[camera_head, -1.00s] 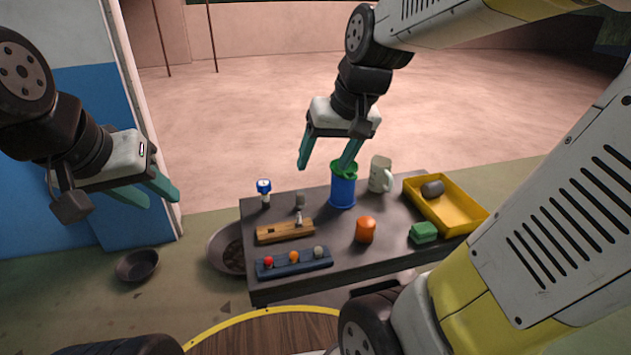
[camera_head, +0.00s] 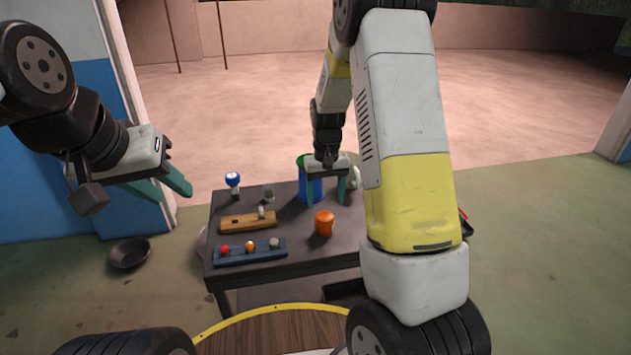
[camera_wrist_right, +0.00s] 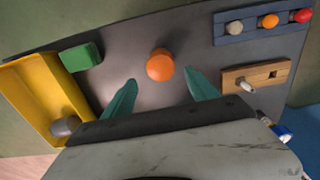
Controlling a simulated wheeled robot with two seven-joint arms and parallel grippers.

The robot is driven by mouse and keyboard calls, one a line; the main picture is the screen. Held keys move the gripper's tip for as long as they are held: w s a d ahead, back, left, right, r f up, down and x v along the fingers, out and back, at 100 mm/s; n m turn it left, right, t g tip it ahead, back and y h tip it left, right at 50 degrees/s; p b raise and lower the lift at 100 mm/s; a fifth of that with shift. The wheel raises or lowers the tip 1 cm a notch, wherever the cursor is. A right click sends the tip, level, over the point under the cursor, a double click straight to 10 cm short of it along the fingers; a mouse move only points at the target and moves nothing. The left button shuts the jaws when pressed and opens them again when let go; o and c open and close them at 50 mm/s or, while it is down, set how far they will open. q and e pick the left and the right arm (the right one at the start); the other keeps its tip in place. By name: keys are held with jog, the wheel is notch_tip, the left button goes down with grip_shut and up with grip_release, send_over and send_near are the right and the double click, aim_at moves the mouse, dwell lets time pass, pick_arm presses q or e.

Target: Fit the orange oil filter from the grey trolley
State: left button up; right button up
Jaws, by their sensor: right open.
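The orange oil filter (camera_head: 324,222) stands upright on the dark grey trolley (camera_head: 290,262), near its middle. It also shows in the right wrist view (camera_wrist_right: 160,65), between and beyond my fingertips. My right gripper (camera_head: 325,199) is open and empty above the trolley, behind the filter in the head view; its green fingers show in the right wrist view (camera_wrist_right: 163,95). The fingers appear apart from the filter. My left gripper (camera_head: 178,190) is open and empty at the left, off the trolley.
A blue bin (camera_head: 309,184) stands behind my right gripper. A wooden block (camera_head: 247,221), a blue rack with coloured knobs (camera_head: 250,253) and a blue-topped item (camera_head: 233,182) sit left. A yellow tray (camera_wrist_right: 30,95) and green block (camera_wrist_right: 82,57) lie on the other side.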

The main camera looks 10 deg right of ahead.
aim_at(325, 215)
jog(key=shift+f, duration=4.15)
jog(key=c, duration=1.4)
jog(key=shift+r, duration=3.55)
